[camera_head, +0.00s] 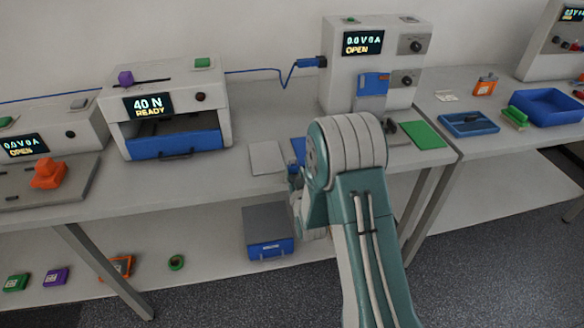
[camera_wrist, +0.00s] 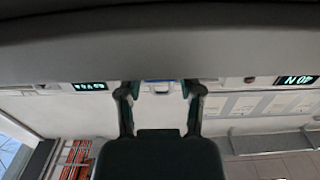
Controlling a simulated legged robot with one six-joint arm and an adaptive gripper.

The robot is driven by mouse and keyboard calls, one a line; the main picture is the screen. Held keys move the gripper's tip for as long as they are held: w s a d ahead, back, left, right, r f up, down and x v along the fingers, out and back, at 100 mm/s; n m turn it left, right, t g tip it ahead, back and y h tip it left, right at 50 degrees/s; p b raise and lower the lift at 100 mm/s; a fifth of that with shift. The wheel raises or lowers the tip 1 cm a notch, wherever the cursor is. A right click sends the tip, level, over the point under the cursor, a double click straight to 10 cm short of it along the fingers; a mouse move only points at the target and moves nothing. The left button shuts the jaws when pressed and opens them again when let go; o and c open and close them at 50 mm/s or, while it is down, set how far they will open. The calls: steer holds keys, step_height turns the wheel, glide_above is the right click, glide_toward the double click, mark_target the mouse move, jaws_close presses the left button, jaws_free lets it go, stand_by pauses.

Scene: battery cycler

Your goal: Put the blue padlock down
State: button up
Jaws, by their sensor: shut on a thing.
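My gripper shows in the wrist view (camera_wrist: 159,90), its two dark fingers either side of a small blue and pale thing, the blue padlock (camera_wrist: 159,85). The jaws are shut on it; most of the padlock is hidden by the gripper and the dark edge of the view. In the head view my arm reaches over the front edge of the bench (camera_head: 225,193), and its large joint hides most of the gripper. A small blue patch (camera_head: 293,168) shows at the gripper's left side there. A blue flat pad (camera_head: 298,149) lies on the bench just behind it, partly hidden.
A grey pad (camera_head: 267,157) lies left of the blue pad, and a green pad (camera_head: 424,135) lies right of my arm. The 40 N machine (camera_head: 166,112) and the 0.0 V cycler (camera_head: 345,70) stand behind. A grey and blue box (camera_head: 268,230) sits on the lower shelf.

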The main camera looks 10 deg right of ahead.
steer(key=shift+f, duration=0.1)
steer(key=shift+s, duration=0.1)
steer(key=o, duration=0.9)
steer(key=shift+o, duration=0.2)
